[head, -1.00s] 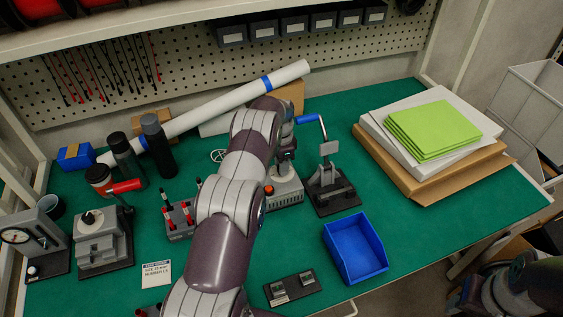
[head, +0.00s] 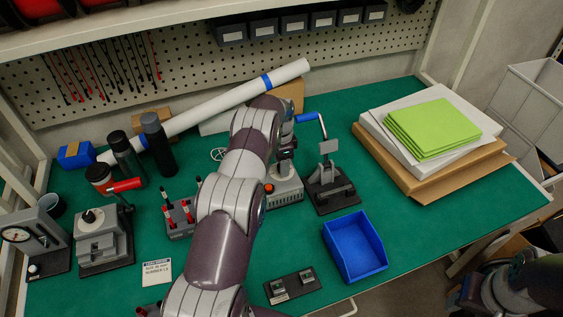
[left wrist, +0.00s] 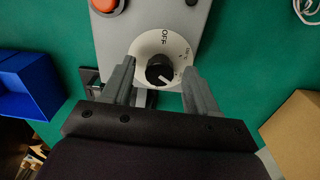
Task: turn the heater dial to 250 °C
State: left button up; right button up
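The heater (head: 287,196) is a light grey box with an orange button, partly hidden behind my left arm in the head view. In the left wrist view the heater (left wrist: 185,18) shows its white dial plate (left wrist: 147,44), marked OFF at the top with small markings at the right. The black dial knob (left wrist: 159,70) has a light pointer line towards the lower right. My left gripper (left wrist: 158,68) is open, with one finger on each side of the knob. Whether the fingers touch it I cannot tell. My right gripper is not in view; part of my right arm shows at the lower right.
A lever clamp stand (head: 328,185) stands just right of the heater, and a stand with red-handled tools (head: 180,218) is to its left. A blue bin (head: 355,247) lies nearer the front. Green sheets on boxes (head: 432,130) fill the right; green mat between is clear.

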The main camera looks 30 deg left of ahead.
pick_arm(q)
notch_tip(320, 180, up, 13)
jog(key=p, duration=1.2)
jog(key=shift+w+a+p, duration=0.15)
jog(key=shift+p, duration=0.2)
jog(key=shift+f, duration=0.2)
